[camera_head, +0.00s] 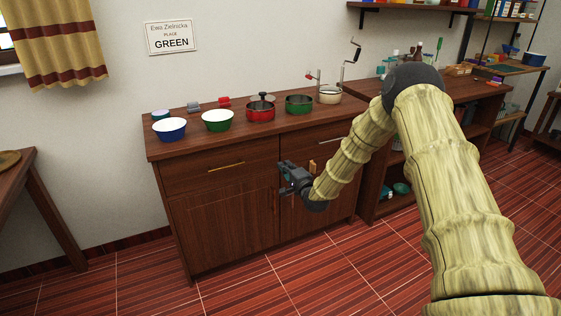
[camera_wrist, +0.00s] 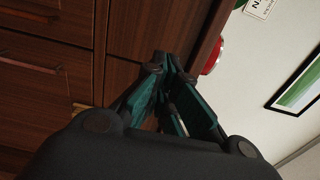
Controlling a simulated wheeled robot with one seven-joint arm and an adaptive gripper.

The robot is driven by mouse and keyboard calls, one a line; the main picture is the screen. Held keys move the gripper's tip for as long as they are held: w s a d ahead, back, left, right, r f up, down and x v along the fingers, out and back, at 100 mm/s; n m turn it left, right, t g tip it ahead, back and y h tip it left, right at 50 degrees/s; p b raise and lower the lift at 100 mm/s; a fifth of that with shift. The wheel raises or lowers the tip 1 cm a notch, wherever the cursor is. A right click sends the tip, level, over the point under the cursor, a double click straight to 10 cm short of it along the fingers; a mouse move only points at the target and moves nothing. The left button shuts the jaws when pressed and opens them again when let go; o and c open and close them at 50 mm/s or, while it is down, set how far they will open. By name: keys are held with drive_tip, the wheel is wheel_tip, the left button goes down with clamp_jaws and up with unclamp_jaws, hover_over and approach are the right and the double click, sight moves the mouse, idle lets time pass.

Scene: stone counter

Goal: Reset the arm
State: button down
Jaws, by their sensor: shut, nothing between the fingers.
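My gripper (camera_head: 287,177) hangs in front of the cabinet's front face, below the counter edge, in the head view. In the wrist view my gripper (camera_wrist: 168,62) shows its dark teal fingers drawn together at the tips, shut with nothing between them. The arm bends down from the right side of the head view. The wooden cabinet (camera_head: 222,215) stands just behind the gripper; I cannot tell the exact gap between them.
On the cabinet top stand a blue bowl (camera_head: 169,134), a green bowl (camera_head: 217,125), a red pot (camera_head: 260,112), a green pot (camera_head: 299,107) and a cream pot (camera_head: 329,98). A sign (camera_head: 171,37) reading "GREEN" hangs above. Tiled floor (camera_head: 120,280) is clear at front left.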

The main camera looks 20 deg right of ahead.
drive_tip(key=s+a+f+n+g, duration=0.3)
drive_tip(key=s+a+f, duration=0.1)
drive_tip(key=s+f, duration=0.55)
drive_tip(key=s+a+f+n+g, duration=0.3)
drive_tip(key=s+a+f, duration=0.2)
drive_tip(key=s+f, duration=0.4)
drive_tip(key=s+a+f+n+g, duration=0.2)
drive_tip(key=s+a+f+g, duration=0.15)
drive_tip(key=s+f, duration=0.55)
drive_tip(key=s+a+f+n+g+h+p, duration=0.15)
drive_tip(key=s+n+g, duration=0.75)
drive_tip(key=s, duration=2.9)
wheel_tip(320, 180, up, 16)
drive_tip(key=p, duration=1.5)
drive_tip(key=shift+w+a+f, duration=0.25)
drive_tip(key=shift+w+a, duration=0.05)
drive_tip(key=shift+w, duration=0.05)
drive_tip(key=shift+a+t, duration=0.1)
drive_tip(key=shift+t, duration=0.15)
